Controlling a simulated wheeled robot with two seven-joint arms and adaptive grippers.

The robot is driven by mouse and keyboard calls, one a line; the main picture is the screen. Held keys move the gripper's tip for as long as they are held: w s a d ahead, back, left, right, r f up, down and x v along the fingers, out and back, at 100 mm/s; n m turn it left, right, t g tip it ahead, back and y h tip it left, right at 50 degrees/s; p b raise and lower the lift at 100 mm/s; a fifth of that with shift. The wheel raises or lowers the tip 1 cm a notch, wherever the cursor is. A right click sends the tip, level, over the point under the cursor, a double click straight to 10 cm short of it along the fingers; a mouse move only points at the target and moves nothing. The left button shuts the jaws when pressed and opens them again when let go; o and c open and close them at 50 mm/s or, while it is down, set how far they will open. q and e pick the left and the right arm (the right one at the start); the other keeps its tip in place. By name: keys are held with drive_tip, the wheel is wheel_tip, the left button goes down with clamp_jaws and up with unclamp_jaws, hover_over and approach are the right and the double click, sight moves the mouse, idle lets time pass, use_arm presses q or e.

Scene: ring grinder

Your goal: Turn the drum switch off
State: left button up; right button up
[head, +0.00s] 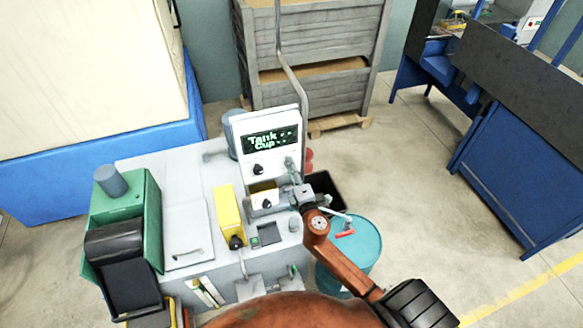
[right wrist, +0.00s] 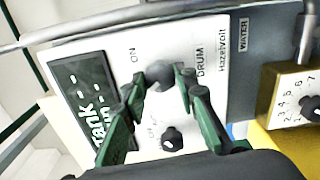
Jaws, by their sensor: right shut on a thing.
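The drum switch is a grey round knob (right wrist: 160,76) on a white control panel (right wrist: 222,85), with "ON" and "DRUM" printed around it. My right gripper (right wrist: 168,80) is shut on this knob, its green fingers on either side of it. In the head view the white panel (head: 240,135) stands upright on the grey machine, and my right gripper (head: 294,176) reaches its lower right part. The fingers hide part of the knob, and its exact pointing direction cannot be told. My left gripper is not in view.
A second, dark knob (right wrist: 172,139) sits close beside the gripped one. A yellow box with a numbered dial (right wrist: 309,108) is to the right in the wrist view. A thin pipe (head: 290,70) rises by the panel. A teal drum (head: 362,250) stands below my right arm.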

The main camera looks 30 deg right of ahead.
drive_tip(key=shift+a+n, duration=0.1)
drive_tip(key=shift+n, duration=0.5)
drive_tip(key=o, duration=1.1)
drive_tip(key=shift+o, duration=0.2)
drive_tip(key=v, duration=1.2)
